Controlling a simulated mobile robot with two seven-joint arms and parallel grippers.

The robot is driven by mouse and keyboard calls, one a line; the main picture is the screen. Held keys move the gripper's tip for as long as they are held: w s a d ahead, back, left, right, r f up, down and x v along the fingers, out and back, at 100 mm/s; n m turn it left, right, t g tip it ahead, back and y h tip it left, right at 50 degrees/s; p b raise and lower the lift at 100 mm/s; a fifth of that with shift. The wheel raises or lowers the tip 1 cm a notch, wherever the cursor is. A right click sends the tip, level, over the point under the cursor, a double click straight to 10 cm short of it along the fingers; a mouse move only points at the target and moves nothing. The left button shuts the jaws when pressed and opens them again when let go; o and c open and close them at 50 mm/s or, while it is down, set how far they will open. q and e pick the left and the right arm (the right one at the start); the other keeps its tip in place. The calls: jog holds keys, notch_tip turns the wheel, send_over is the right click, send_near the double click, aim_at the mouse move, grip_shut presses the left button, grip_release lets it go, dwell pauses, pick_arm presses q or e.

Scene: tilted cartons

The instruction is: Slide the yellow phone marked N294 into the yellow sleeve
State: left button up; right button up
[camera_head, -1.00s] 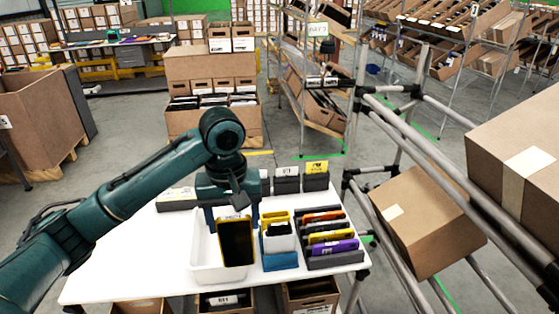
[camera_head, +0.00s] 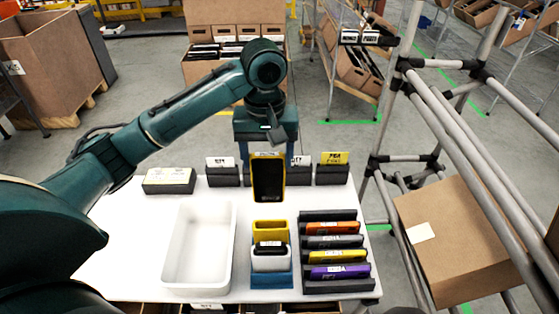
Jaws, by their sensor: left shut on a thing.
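My left gripper (camera_head: 267,135) is shut on a yellow-edged phone (camera_head: 268,181) with a dark face. It holds the phone upright, above and behind the block of sleeves; the marking on the phone is too small to read. The yellow sleeve (camera_head: 269,227) stands at the back of a short row, behind a white sleeve (camera_head: 271,261) with a dark phone in it and a blue one (camera_head: 269,280). The phone is apart from the yellow sleeve, its lower edge a little above and behind it in the picture. My right gripper is not in view.
A white bin (camera_head: 198,281) stands empty to the left. A dark rack (camera_head: 337,287) with orange, grey, yellow and purple phones stands to the right. Several dark holders with cards line the table's back, including a yellow card (camera_head: 334,158). A pipe frame (camera_head: 455,130) rises at the right.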

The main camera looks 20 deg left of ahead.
aim_at(269, 186)
pick_arm(q)
jog(key=shift+w+f, duration=0.25)
jog(key=shift+f, duration=0.25)
jog(key=shift+w+f, duration=0.2)
jog(key=shift+f, duration=0.25)
jog(key=f, duration=0.2)
jog(key=s+f+b, duration=0.1)
jog(key=f, duration=0.1)
jog(key=shift+f, duration=0.1)
jog(key=shift+w+f+b, duration=0.2)
jog(key=shift+f+b, duration=0.3)
jog(key=shift+f, duration=0.05)
jog(key=f+b, duration=0.2)
jog(key=b, duration=0.1)
jog(key=shift+f, duration=5.75)
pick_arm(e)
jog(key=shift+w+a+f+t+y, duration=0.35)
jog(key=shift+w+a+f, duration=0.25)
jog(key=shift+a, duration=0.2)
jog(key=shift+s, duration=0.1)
